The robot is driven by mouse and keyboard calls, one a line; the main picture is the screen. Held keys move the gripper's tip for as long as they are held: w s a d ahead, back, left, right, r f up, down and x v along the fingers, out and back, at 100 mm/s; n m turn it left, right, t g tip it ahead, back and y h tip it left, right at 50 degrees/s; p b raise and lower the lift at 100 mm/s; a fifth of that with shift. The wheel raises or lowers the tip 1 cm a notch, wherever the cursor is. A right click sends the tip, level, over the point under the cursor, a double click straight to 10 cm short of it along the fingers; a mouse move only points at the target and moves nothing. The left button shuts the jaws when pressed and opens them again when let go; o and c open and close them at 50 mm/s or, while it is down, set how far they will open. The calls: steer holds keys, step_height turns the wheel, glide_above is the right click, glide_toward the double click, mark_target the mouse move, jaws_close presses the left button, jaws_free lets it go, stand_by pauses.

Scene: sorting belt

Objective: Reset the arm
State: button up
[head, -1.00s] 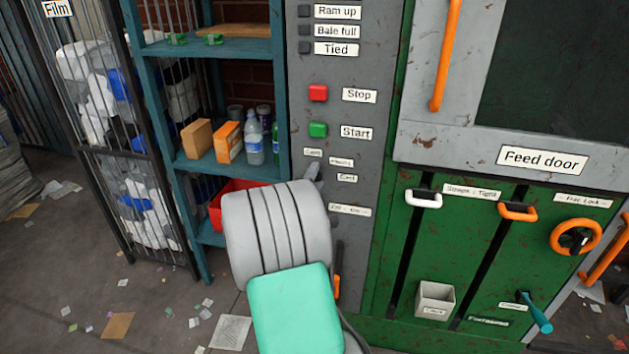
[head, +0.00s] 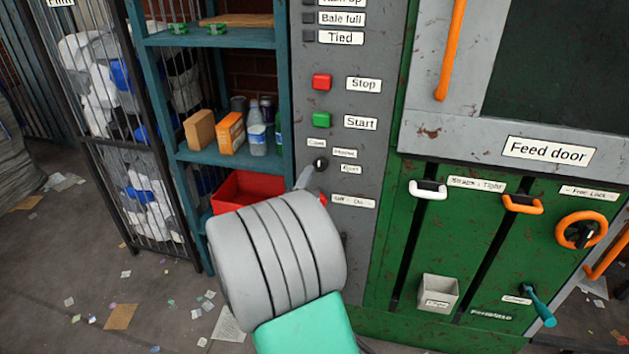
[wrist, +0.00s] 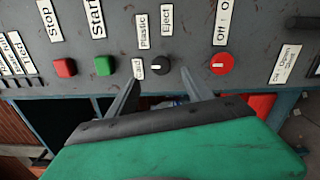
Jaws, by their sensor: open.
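My gripper (wrist: 157,87) shows in the wrist view with its two grey fingers spread apart and nothing between them. Its fingertips are close to the grey control panel (wrist: 300,25), on either side of or just below a black selector knob (wrist: 159,66) with labels Plastic and Eject above it. I cannot tell whether they touch the knob. In the head view my arm's grey and green links hide most of the gripper; one finger shows near the black knob (head: 320,164).
The panel has a red Stop button (head: 322,81), a green Start button (head: 321,120) and a red Off/On knob (wrist: 221,64). Left stands a teal shelf (head: 225,160) with boxes, bottles and a red bin (head: 245,190). Right is the green baler front (head: 420,250) with protruding handles.

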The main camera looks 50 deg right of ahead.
stand_by(0.3)
steer(key=w+a+m+y+p, duration=0.2)
steer(key=a+m+y+p, duration=0.25)
steer(key=a, duration=0.65)
steer(key=w+a+m+y+p, duration=0.3)
steer(key=a+y, duration=0.3)
steer(key=a, duration=0.4)
steer(key=s+a+r+g+y, duration=0.1)
steer(key=s+a+y, duration=0.1)
steer(key=a, duration=0.4)
steer(key=s+a+r+g+y+p, duration=0.1)
steer(key=s+a+y, duration=0.1)
steer(key=a, duration=0.4)
steer(key=s+a+r+g+y+p, duration=0.1)
steer(key=s+a+y, duration=0.1)
steer(key=s+a, duration=0.2)
steer(key=a+n, duration=0.1)
steer(key=a, duration=0.2)
steer(key=shift+s+r+g, duration=0.25)
steer(key=shift+s+g, duration=0.1)
steer(key=shift+g, duration=0.05)
steer(key=shift+a, duration=0.1)
